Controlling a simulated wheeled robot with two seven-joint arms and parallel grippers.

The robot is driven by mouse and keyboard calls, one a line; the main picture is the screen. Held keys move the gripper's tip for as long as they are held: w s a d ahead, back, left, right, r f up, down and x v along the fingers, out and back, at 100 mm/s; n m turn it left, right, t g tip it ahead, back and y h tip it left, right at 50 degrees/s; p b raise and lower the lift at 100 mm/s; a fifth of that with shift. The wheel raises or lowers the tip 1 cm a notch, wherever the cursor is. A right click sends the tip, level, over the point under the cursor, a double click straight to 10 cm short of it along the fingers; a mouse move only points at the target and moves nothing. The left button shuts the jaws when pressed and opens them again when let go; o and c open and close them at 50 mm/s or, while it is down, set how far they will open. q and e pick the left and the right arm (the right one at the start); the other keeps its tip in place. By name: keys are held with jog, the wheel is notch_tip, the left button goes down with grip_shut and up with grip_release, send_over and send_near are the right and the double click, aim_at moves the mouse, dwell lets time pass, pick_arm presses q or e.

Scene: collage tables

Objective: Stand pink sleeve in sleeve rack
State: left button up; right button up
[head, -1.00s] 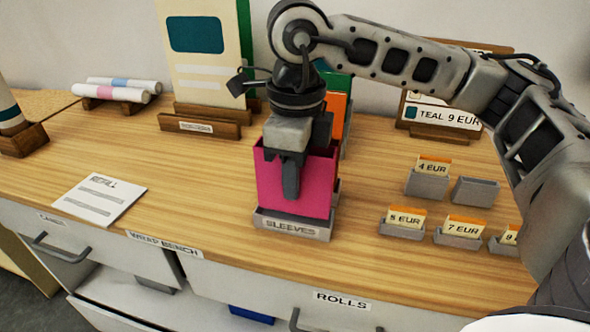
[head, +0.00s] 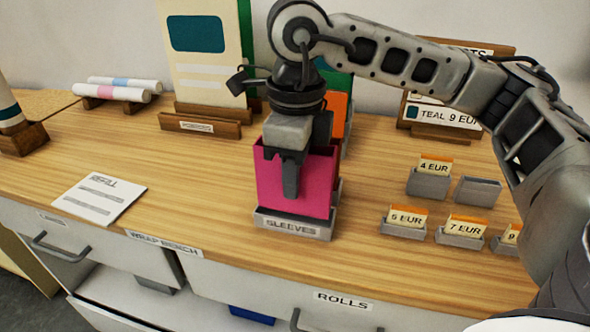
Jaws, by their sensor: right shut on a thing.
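The pink sleeve (head: 318,185) stands upright in the front of the grey sleeve rack (head: 292,225), which is labelled SLEEVES. My right gripper (head: 291,180) points down over the sleeve, shut on it at its upper edge; one finger shows against the sleeve's front face. The sleeve's lower edge is hidden behind the rack's front lip, so I cannot tell whether it touches the rack's floor. An orange sleeve (head: 337,112) and a green one (head: 338,82) stand behind it, partly hidden by my gripper. My left gripper is not in view.
Small grey holders with price cards, such as 4 EUR (head: 429,182) and 7 EUR (head: 461,235), stand to the right. A REFILL sheet (head: 100,199) lies at left. Rolls (head: 119,88) rest on a stand at back left. Bare wood lies between sheet and rack.

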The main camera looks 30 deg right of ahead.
jog(key=shift+f+b, duration=0.75)
jog(key=shift+f, duration=0.1)
jog(key=shift+f+b, duration=0.85)
jog(key=o, duration=1.1)
jog(key=shift+c, duration=0.2)
